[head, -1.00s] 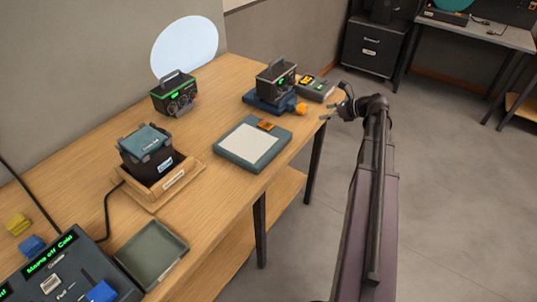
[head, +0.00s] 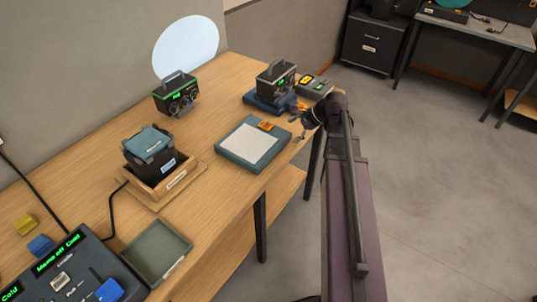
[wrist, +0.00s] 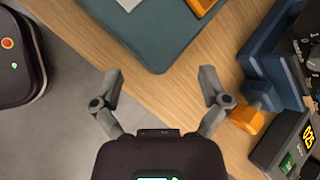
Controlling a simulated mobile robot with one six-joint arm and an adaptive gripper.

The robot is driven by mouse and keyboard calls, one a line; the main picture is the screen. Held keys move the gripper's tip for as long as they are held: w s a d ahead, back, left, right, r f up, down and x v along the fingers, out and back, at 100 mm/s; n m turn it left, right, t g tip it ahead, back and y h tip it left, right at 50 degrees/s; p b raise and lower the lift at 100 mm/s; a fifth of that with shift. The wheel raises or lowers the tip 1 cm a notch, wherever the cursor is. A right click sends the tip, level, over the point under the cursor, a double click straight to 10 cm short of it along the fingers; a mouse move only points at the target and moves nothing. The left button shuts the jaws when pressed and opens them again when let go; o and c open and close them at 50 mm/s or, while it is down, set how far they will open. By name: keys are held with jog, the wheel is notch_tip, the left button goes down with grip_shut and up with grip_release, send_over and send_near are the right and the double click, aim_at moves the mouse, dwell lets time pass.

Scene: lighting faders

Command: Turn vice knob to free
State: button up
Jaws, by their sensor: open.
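In the wrist view the knob (wrist: 247,119) is at the right, beside the blue vice body (wrist: 283,70). My gripper (head: 295,129) is open and empty over the table's front edge, close to the knob. In the wrist view the open fingers (wrist: 160,78) have the knob outside them, just right of the right finger. Whether they touch cannot be told.
A teal pad with a white sheet (head: 248,143) lies left of my gripper. A small device with a yellow display (head: 314,87) sits behind the knob. A second dark box (head: 175,95) stands farther left. Open floor (head: 430,190) lies to the right.

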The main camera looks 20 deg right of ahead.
aim_at(270, 155)
jog(key=s+a+n+g+h+p, duration=0.1)
jog(key=s+a+n, duration=0.1)
jog(key=a+n, duration=0.1)
jog(key=s+a+n+g+h+p, duration=0.1)
jog(key=s+a+n, duration=0.2)
jog(key=a+n, duration=0.1)
jog(key=s+a+n+g+h+p, duration=0.1)
jog(key=s+a+n+h, duration=0.1)
jog(key=a+n, duration=0.1)
jog(key=shift+s+a+n+p, duration=0.2)
jog(key=shift+s+n+p, duration=0.1)
jog(key=shift+s+n, duration=0.1)
jog(key=shift+s+a+r+n+g+h+p, duration=0.1)
jog(key=shift+s+a+n+g+h+p, duration=0.15)
jog(key=shift+s+a+n, duration=0.35)
jog(key=shift+s+a+n+g+h+p, duration=0.15)
jog(key=shift+s+a+n+g+h, duration=0.15)
jog(key=shift+n, duration=0.5)
jog(key=shift+d, duration=0.1)
